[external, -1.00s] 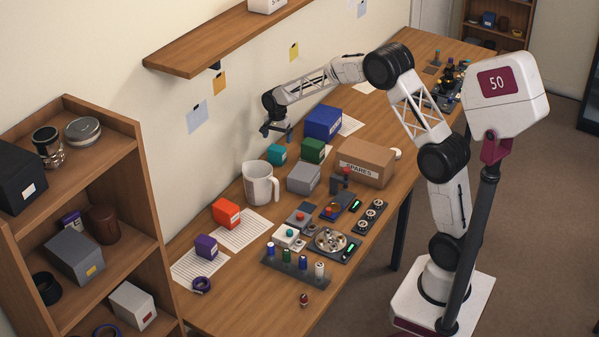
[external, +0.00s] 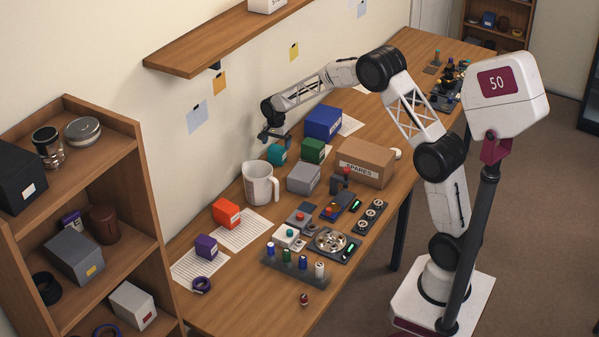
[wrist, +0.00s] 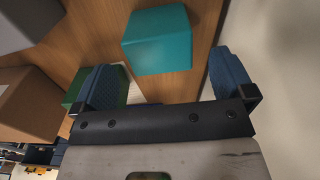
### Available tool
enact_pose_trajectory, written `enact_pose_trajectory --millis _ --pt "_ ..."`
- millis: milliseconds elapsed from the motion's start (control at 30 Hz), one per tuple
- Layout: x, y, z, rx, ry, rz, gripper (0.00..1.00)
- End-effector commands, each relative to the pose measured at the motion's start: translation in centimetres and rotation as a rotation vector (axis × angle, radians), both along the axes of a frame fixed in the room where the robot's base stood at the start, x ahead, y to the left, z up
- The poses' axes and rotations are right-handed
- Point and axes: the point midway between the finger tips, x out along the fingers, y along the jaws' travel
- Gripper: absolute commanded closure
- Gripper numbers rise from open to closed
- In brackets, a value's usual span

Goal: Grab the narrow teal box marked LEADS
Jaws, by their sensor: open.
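The teal box (external: 278,153) stands on the table near the wall, left of the green box. No lettering on it is readable. In the wrist view the teal box (wrist: 158,41) lies ahead of the gap between my fingers, and its top and one side show. My gripper (external: 275,139) is above the teal box, apart from it. In the wrist view my gripper (wrist: 168,85) has its two blue fingers spread wide with nothing between them.
A green box (external: 314,150) and a grey box (external: 303,178) stand close by on the right. A blue box (external: 323,122) is behind, and a white mug (external: 259,184) is in front. A cardboard SPARES box (external: 365,163) stands farther right. The wall is close on the left.

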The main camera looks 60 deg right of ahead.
Motion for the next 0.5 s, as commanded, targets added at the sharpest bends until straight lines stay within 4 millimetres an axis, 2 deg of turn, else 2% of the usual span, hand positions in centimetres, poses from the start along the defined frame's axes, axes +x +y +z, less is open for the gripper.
enact_pose_trajectory --millis 333,500 --pt "0.0 0.0 -0.2 0.000 0.000 0.000 0.00" --pt "0.0 0.0 -1.2 0.001 0.001 0.000 0.00"
